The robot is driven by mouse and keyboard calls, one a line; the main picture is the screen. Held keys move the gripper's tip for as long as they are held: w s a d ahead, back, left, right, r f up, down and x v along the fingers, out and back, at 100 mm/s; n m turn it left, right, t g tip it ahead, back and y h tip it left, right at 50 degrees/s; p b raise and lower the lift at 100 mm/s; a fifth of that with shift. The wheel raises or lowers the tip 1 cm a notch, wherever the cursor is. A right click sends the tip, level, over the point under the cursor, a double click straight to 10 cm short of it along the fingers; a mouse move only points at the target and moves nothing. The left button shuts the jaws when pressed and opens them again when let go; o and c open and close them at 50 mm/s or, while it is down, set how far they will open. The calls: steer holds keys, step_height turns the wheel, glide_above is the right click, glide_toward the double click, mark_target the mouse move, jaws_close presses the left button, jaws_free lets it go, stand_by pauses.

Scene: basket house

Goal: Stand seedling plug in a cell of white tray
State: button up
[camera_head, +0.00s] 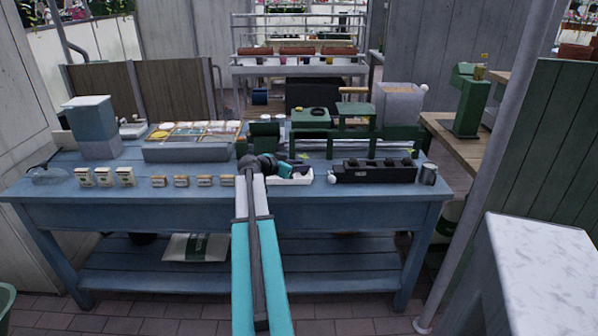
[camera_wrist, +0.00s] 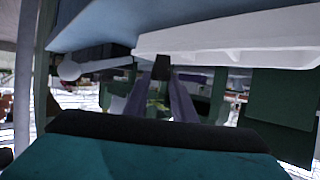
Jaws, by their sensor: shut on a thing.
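The white tray (camera_head: 297,178) lies near the front edge of the blue bench, just right of my forearm. It also shows in the upper right of the wrist view (camera_wrist: 240,38), which is upside down. My gripper (camera_wrist: 163,82) is shut on the seedling plug (camera_wrist: 161,67), a small dark block with green leaves between the fingers. The plug's soil end points toward the bench, close beside or over the tray's edge; I cannot tell whether it touches. In the head view my gripper (camera_head: 288,168) is at the tray's left part, and the plug cannot be made out.
A black multi-cell block (camera_head: 373,173) and a metal cup (camera_head: 428,174) stand right of the tray. Green machinery (camera_head: 345,135) is close behind. Several seed packets (camera_head: 104,177) and small labelled boxes (camera_head: 181,181) line the bench to the left. A pale post (camera_head: 490,160) stands at right.

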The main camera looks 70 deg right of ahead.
steer(key=shift+f, duration=0.95)
steer(key=shift+f, duration=0.1)
steer(key=o, duration=0.7)
steer(key=shift+o, duration=0.2)
steer(key=shift+r, duration=0.2)
steer(key=b+v, duration=0.1)
steer(key=v, duration=0.9)
steer(key=shift+w+a, duration=0.15)
steer(key=shift+a, duration=0.2)
steer(key=shift+w+a+r, duration=0.25)
steer(key=shift+a, duration=0.3)
